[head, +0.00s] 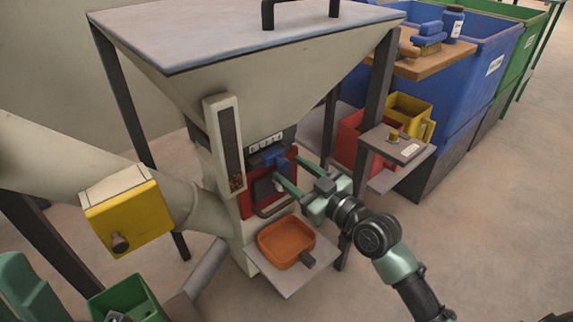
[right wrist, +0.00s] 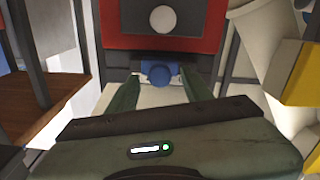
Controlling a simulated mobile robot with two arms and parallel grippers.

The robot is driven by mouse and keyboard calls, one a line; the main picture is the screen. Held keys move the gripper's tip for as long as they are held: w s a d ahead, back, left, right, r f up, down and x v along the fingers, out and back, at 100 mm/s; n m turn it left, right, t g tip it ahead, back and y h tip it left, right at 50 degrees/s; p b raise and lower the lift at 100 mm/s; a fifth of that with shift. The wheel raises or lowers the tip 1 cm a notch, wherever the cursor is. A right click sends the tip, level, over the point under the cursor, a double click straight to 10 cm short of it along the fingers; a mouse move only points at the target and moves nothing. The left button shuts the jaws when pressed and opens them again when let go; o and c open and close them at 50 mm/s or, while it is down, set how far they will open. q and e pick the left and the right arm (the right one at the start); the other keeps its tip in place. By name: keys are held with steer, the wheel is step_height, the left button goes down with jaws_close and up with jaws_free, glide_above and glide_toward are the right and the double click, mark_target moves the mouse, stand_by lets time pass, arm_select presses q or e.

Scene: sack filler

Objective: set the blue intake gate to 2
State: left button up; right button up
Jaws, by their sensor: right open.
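The blue intake gate handle (head: 271,158) sits on the front of the cream hopper, at the top of a red-framed panel (head: 247,204). A small number strip (head: 265,142) is above it; its digits are too small to read, so the setting cannot be told. My right gripper (head: 289,170) is open in front of the panel, coming from the right. In the right wrist view, the blue handle (right wrist: 159,73) shows between the tips of my right gripper (right wrist: 159,82); contact cannot be told.
An orange tray (head: 286,243) sits on a ledge below the panel. A yellow box (head: 126,212) is on the chute at left. A red bin (head: 360,140), a yellow bin (head: 408,115) and a small shelf (head: 397,146) stand at right. Open floor lies at far right.

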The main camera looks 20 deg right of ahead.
steer(key=v, duration=0.5)
steer(key=shift+p, duration=0.3)
